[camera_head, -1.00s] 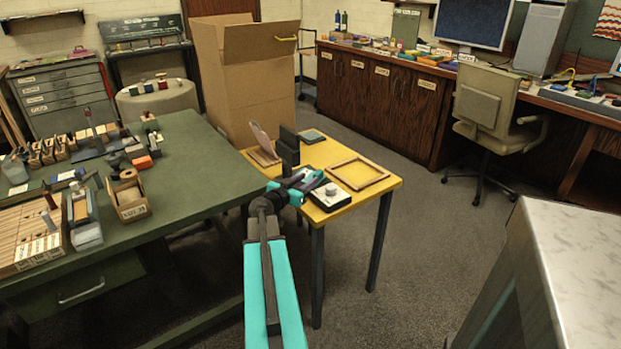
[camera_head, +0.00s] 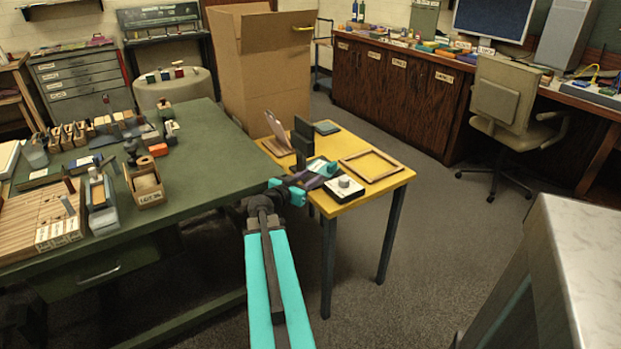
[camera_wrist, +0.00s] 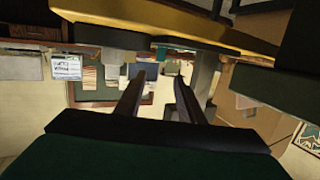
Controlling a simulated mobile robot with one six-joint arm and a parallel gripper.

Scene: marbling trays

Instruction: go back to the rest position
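My gripper (camera_wrist: 158,82) shows in the wrist view with two dark fingers apart and nothing visible between them. In the head view my teal arm reaches forward to the near left edge of the small yellow table (camera_head: 378,190). My own wrist covers part of that table, and the fingertips cannot be made out there. The wrist view looks upside down, with the yellow table (camera_wrist: 160,22) edge across the top.
The yellow table bears a wooden frame (camera_head: 398,174), a white knobbed device (camera_head: 344,189) and a dark upright piece (camera_head: 303,138). The green table (camera_head: 205,165) stands left, a pale-topped cabinet (camera_head: 585,255) near right, a cardboard box (camera_head: 262,85) behind. Carpet between is clear.

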